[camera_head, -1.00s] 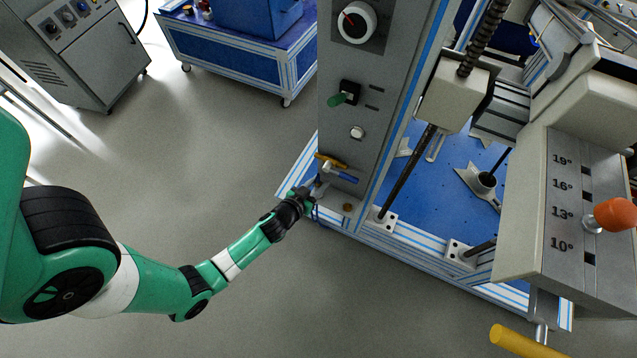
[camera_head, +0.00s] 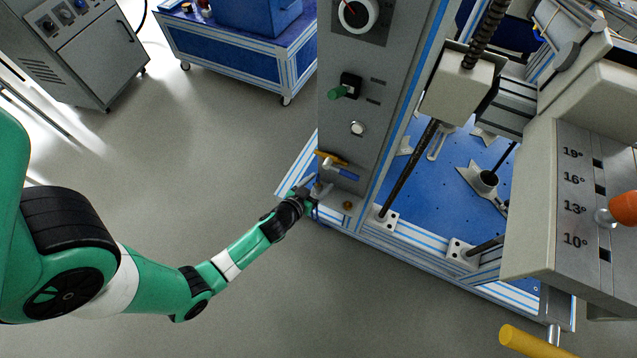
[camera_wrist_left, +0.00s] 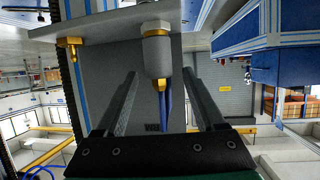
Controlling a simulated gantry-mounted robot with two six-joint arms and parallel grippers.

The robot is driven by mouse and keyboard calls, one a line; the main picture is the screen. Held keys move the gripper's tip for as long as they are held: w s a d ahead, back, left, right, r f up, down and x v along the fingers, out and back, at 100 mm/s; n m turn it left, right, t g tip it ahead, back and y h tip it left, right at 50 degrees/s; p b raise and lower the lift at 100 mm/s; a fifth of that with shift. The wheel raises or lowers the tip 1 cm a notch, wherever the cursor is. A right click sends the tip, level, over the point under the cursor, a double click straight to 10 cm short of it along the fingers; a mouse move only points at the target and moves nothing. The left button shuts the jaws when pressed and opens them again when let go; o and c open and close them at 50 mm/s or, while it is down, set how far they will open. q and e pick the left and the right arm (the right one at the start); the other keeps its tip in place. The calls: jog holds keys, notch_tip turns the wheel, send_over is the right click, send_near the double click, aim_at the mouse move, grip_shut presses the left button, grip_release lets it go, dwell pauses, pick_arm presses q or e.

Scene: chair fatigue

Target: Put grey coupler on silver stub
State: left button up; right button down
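In the left wrist view the grey coupler (camera_wrist_left: 157,56) hangs between my left fingers, with a brass piece and a blue tapered piece (camera_wrist_left: 166,112) below it. Its top end meets a silvery hex fitting (camera_wrist_left: 155,27), seemingly the silver stub, under a grey plate; how firmly they join cannot be told. My left gripper (camera_wrist_left: 160,74) is open, with a gap on both sides of the coupler. In the head view my left gripper (camera_head: 314,193) is at the foot of the grey panel, and the coupler is too small to make out. My right gripper is not in view.
A brass fitting (camera_wrist_left: 70,46) sits left of the coupler. The floor (camera_head: 220,140) left of the panel is clear.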

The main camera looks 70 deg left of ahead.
pick_arm(q)
jog(key=v, duration=1.1)
jog(key=shift+s+d+p, duration=0.2)
jog(key=shift+s+p, duration=0.05)
jog(key=shift+p, duration=0.1)
jog(key=shift+r, duration=0.15)
